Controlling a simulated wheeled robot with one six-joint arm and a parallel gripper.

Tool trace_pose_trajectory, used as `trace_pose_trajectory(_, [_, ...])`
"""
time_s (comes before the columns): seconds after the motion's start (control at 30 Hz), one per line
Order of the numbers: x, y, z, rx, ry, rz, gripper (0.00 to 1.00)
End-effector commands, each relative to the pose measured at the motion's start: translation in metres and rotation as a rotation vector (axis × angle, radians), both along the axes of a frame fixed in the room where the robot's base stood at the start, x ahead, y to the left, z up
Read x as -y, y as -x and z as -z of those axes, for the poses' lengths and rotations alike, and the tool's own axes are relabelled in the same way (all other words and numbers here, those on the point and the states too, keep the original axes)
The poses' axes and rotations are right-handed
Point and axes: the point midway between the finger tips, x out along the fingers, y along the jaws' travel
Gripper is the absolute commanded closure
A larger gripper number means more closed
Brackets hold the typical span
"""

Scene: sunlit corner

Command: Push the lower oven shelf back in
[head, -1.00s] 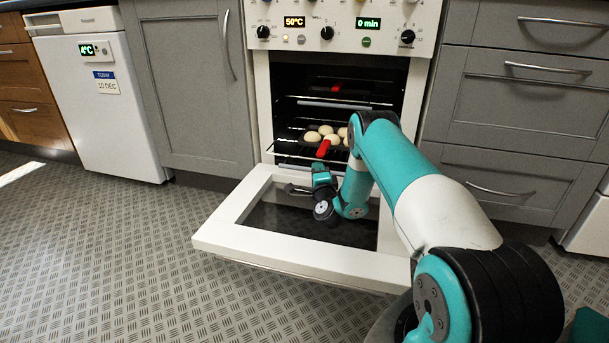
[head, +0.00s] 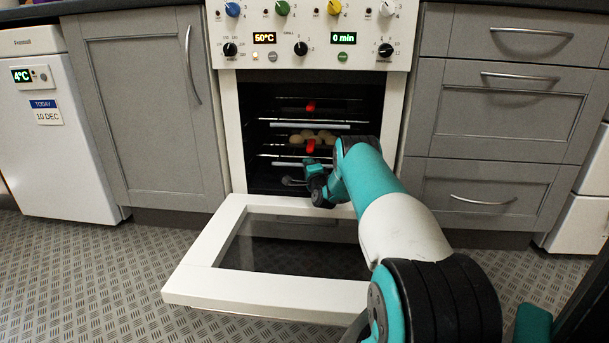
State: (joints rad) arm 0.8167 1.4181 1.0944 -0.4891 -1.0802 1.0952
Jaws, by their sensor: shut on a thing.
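The lower oven shelf (head: 272,156) is a dark wire rack inside the open oven, with several pale round buns (head: 300,137) on it. A red tab (head: 310,146) stands at its front middle. My gripper (head: 312,159) is at the front of this shelf, just below the red tab, and appears shut on it; the fingertips are small and partly hidden. The shelf's front looks close to the oven opening; I cannot tell exactly how deep it sits. My arm hides its right part.
The white oven door (head: 196,270) is folded down in front, under my arm. An upper shelf with its own red tab (head: 311,106) is above. Grey cabinets (head: 150,115) and drawers (head: 500,120) flank the oven. Patterned floor is clear at left.

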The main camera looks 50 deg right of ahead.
Motion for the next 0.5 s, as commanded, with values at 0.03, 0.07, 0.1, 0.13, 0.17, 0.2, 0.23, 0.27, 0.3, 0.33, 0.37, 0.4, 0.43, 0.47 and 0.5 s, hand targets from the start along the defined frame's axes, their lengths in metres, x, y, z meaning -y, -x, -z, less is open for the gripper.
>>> trace_pose_trajectory(0.03, [-0.005, -0.007, 0.001, 0.001, -0.004, -0.018, 1.0])
trace_pose_trajectory(0.07, [-0.003, -0.007, 0.001, 0.001, -0.004, -0.017, 1.0])
trace_pose_trajectory(0.1, [-0.001, -0.007, 0.0, 0.001, -0.005, -0.017, 1.0])
trace_pose_trajectory(0.13, [0.0, -0.007, 0.0, 0.001, -0.005, -0.016, 1.0])
trace_pose_trajectory(0.17, [0.001, -0.006, -0.001, 0.002, -0.005, -0.016, 1.0])
trace_pose_trajectory(0.2, [0.002, -0.006, -0.001, 0.001, -0.004, -0.015, 1.0])
trace_pose_trajectory(0.23, [0.003, -0.006, -0.001, 0.001, -0.004, -0.015, 1.0])
trace_pose_trajectory(0.27, [0.004, -0.006, -0.002, 0.002, -0.004, -0.014, 1.0])
trace_pose_trajectory(0.3, [0.004, -0.005, -0.002, 0.002, -0.004, -0.013, 1.0])
trace_pose_trajectory(0.33, [0.005, -0.005, -0.002, 0.002, -0.004, -0.013, 1.0])
trace_pose_trajectory(0.37, [0.005, -0.005, -0.002, 0.003, -0.004, -0.012, 1.0])
trace_pose_trajectory(0.4, [0.005, -0.005, -0.002, 0.002, -0.003, -0.012, 1.0])
trace_pose_trajectory(0.43, [0.006, -0.004, -0.002, 0.002, -0.003, -0.011, 1.0])
trace_pose_trajectory(0.47, [0.006, -0.004, -0.002, 0.002, -0.003, -0.011, 1.0])
trace_pose_trajectory(0.5, [0.006, -0.004, -0.002, 0.002, -0.003, -0.011, 1.0])
